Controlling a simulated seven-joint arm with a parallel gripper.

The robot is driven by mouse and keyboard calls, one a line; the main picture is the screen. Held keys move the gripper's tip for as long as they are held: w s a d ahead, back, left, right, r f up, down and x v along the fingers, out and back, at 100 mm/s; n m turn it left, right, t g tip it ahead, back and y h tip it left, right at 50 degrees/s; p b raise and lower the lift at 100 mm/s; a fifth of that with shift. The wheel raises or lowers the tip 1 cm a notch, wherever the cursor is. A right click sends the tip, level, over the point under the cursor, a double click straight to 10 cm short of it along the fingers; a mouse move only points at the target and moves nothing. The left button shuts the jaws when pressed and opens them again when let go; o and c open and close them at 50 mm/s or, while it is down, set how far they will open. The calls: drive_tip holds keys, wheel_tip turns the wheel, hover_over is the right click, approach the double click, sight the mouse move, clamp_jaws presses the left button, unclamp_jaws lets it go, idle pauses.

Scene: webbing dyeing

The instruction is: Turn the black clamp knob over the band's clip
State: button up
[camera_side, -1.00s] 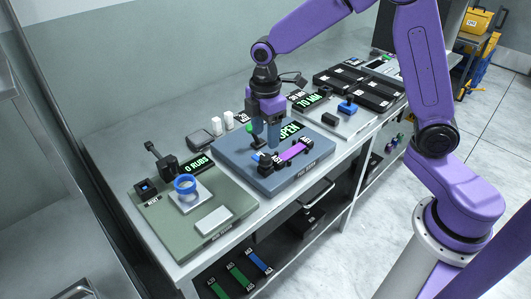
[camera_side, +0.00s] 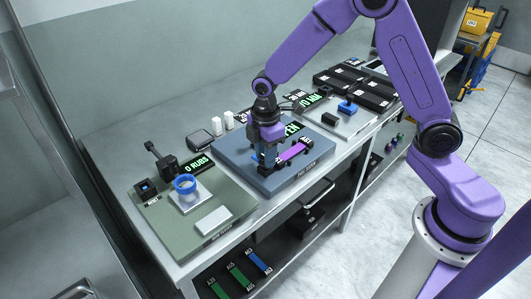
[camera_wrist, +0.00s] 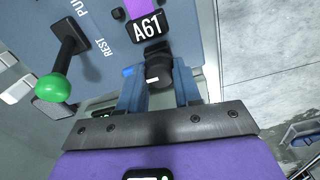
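The black clamp knob (camera_wrist: 158,68) lies between the two fingers of my gripper (camera_wrist: 160,82) in the wrist view. It has a small white mark on its face. The fingers stand close on either side, and I cannot tell whether they press on it. A black clip tag marked A61 (camera_wrist: 147,27) is just beyond the knob, at the end of the purple band (camera_wrist: 136,8). In the side view, my gripper (camera_side: 268,165) is low over the near-left end of the purple band (camera_side: 294,152) on the blue-grey fixture plate (camera_side: 262,186), and it hides the knob.
A lever with a green ball (camera_wrist: 53,88) stands left of my gripper in the wrist view. A green-grey plate (camera_side: 232,224) with a blue ring (camera_side: 185,184) is to the left. Another plate with a blue-handled block (camera_side: 347,107) is to the right, near several black trays.

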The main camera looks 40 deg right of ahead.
drive_tip(key=shift+c, duration=0.4)
drive_tip(key=shift+m, duration=0.3)
drive_tip(key=m, duration=0.3)
drive_tip(key=shift+m, duration=0.3)
drive_tip(key=m, duration=0.4)
drive_tip(key=shift+m, duration=0.3)
drive_tip(key=m, duration=0.4)
drive_tip(key=shift+m, duration=2.5)
drive_tip(key=o, duration=1)
drive_tip(key=shift+o, duration=0.2)
drive_tip(key=shift+r, duration=0.15)
